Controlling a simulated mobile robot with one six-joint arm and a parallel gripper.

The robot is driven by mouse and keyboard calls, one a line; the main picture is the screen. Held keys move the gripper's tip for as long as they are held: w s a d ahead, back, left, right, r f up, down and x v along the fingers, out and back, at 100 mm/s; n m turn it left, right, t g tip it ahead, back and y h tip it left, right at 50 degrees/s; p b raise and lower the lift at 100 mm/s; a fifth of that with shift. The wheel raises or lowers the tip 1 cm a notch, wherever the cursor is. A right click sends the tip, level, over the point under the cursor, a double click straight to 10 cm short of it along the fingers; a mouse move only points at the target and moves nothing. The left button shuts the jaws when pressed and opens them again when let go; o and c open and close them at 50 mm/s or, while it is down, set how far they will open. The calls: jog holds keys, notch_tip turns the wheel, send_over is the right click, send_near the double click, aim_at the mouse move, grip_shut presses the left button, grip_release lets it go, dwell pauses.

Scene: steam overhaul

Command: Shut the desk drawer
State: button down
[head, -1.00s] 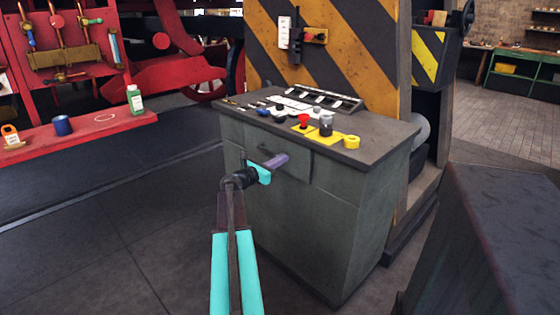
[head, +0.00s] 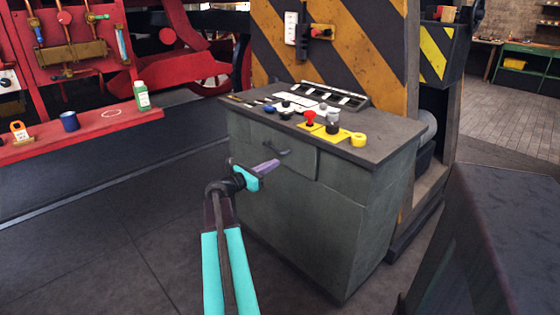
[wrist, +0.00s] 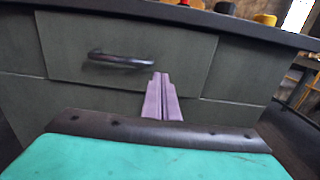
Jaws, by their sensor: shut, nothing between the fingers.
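The desk drawer (head: 300,158) is a grey-green front panel under the desk top, with a dark bar handle (head: 277,150). In the wrist view the drawer (wrist: 190,62) and its curved handle (wrist: 120,59) face me. The drawer front looks flush, or nearly so, with the panels beside it; I cannot rule out a small gap. My gripper (head: 272,165) has its purple fingers together and empty, in front of the drawer and just below the handle. In the wrist view the fingertips (wrist: 161,76) overlap the drawer's lower part, right of the handle, and seem apart from it.
The grey desk (head: 320,230) carries a yellow plate (head: 318,132), a yellow ring-shaped item (head: 358,139) and a black rack. A striped pillar (head: 350,40) stands behind it. A red shelf (head: 90,122) with a bottle and cup is at left. A dark block (head: 490,240) fills the right foreground. Floor at left is clear.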

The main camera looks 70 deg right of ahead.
jog(key=v, duration=0.5)
jog(key=shift+w+a, duration=0.15)
jog(key=shift+a, duration=0.1)
